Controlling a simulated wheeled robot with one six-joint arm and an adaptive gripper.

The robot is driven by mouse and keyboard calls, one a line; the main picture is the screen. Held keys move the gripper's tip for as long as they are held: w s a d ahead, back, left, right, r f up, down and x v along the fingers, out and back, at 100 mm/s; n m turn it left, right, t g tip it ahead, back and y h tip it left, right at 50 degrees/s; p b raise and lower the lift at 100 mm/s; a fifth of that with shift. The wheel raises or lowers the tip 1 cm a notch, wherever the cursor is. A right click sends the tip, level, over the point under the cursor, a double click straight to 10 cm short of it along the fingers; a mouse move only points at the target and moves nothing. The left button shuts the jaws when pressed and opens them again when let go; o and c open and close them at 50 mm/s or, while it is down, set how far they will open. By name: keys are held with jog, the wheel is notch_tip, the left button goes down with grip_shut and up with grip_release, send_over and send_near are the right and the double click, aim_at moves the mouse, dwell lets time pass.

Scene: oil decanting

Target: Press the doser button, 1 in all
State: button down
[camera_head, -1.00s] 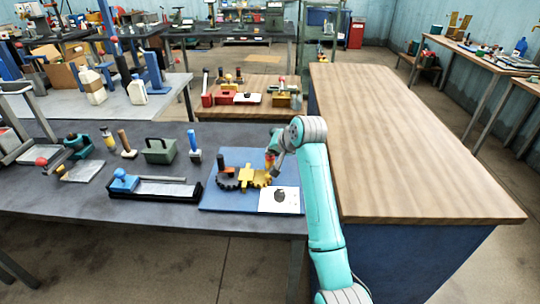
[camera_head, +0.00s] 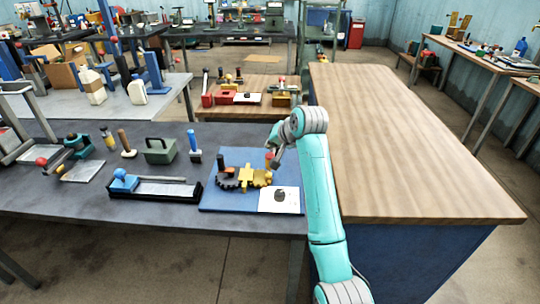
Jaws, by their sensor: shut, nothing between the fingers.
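A blue board (camera_head: 217,199) lies on the dark bench in the middle of the head view. On it are a dark toothed piece (camera_head: 227,180), a yellow toothed piece (camera_head: 254,175) and a small upright part with a red top (camera_head: 269,156), which may be the doser button. A white plate with a black spot (camera_head: 279,201) lies at the board's front right corner. My gripper (camera_head: 274,163) is small in the picture, at the end of the teal arm, pointing down close beside the red top. It looks shut and empty. I cannot tell whether it touches the red part.
Left of the board are a blue-handled tool on a tray (camera_head: 160,188), a green box (camera_head: 159,151) and several hand tools. A wooden-topped bench (camera_head: 410,150) stands close on the right of my arm. Floor is open in front.

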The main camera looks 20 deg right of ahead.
aim_at(272, 156)
jog(key=shift+r, duration=2.1)
